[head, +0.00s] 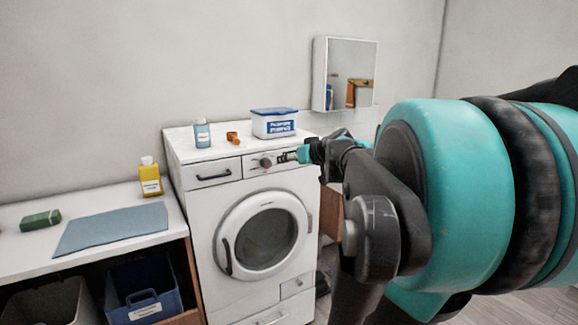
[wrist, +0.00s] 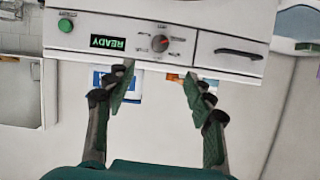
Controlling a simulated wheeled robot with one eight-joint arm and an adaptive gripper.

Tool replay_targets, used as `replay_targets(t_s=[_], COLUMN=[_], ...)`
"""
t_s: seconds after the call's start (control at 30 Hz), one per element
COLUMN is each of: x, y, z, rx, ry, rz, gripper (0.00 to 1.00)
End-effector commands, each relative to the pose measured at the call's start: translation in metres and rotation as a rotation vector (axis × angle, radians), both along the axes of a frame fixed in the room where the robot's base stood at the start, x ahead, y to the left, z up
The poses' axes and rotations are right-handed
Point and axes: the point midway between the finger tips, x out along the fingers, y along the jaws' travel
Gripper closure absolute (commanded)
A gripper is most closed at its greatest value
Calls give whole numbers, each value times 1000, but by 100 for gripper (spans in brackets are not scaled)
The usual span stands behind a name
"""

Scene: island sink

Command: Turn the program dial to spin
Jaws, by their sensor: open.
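The program dial (head: 266,162) is a small dark round knob on the front panel of the white washing machine (head: 223,203). In the wrist view, which is upside down, the dial (wrist: 160,43) has a red mark and printed labels around it, too small to read. Beside it a display (wrist: 107,43) shows READY in green, and a green button (wrist: 66,25) sits farther left. My gripper (wrist: 158,75) is open and empty, its fingertips apart from the dial. In the head view my gripper (head: 304,154) is in front of the panel's right part, right of the dial.
A blue-lidded box (head: 273,124), an orange object (head: 233,138) and a light-blue bottle (head: 202,133) stand on the washer. The detergent drawer (head: 213,173) is left of the dial. A yellow bottle (head: 150,177) stands on the left counter. The round door (head: 264,235) is shut.

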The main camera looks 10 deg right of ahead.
Motion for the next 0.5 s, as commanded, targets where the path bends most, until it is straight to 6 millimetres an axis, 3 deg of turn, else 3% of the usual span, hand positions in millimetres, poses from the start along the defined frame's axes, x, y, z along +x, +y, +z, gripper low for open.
replay_targets(t_s=[0.17,0.5], x=[15,63], y=[6,23], z=[-6,-28], rx=[-1,0], ry=[-1,1], rz=[3,3], gripper=[46,46])
